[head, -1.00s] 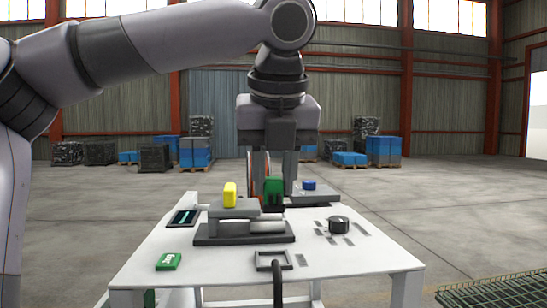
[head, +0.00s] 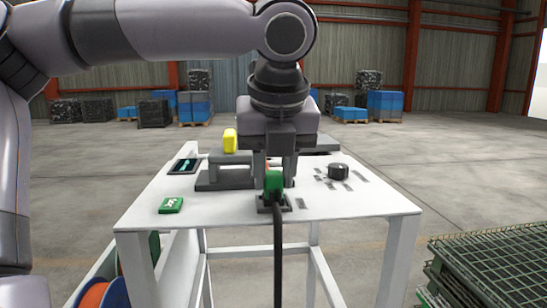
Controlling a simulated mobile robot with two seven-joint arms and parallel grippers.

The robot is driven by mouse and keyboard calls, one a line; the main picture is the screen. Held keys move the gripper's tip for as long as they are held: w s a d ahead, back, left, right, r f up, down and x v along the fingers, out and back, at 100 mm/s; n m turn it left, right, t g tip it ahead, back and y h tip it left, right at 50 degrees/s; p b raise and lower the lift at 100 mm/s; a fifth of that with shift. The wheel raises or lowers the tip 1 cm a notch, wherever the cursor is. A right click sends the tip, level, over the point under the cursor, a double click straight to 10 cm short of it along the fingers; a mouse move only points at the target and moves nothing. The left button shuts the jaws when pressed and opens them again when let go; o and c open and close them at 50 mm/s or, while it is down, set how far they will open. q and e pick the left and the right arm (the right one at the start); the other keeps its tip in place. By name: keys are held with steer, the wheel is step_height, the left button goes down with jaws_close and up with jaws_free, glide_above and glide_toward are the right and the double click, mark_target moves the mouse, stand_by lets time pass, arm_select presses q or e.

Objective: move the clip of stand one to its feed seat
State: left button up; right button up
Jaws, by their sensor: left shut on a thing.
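My left gripper (head: 276,180) comes down from above over the white table. Its fingers are shut on a green clip (head: 273,183). The clip is upright, at the dark square seat (head: 286,208) near the table's front edge. Its lower end is low over the seat or in it; I cannot tell if it is fully down. A black cable (head: 279,250) runs from there over the front edge. My right gripper is not in view.
A grey stand (head: 210,182) with a yellow block (head: 230,141) is left of the gripper. A green labelled box (head: 171,205), a dark tray (head: 184,166) and a black knob (head: 338,171) are on the table (head: 350,205). Green mesh (head: 490,265) is at lower right.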

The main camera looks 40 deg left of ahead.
arm_select(q)
steer(key=shift+f, duration=0.2)
steer(key=o, duration=1.1)
steer(key=shift+v, duration=3.6)
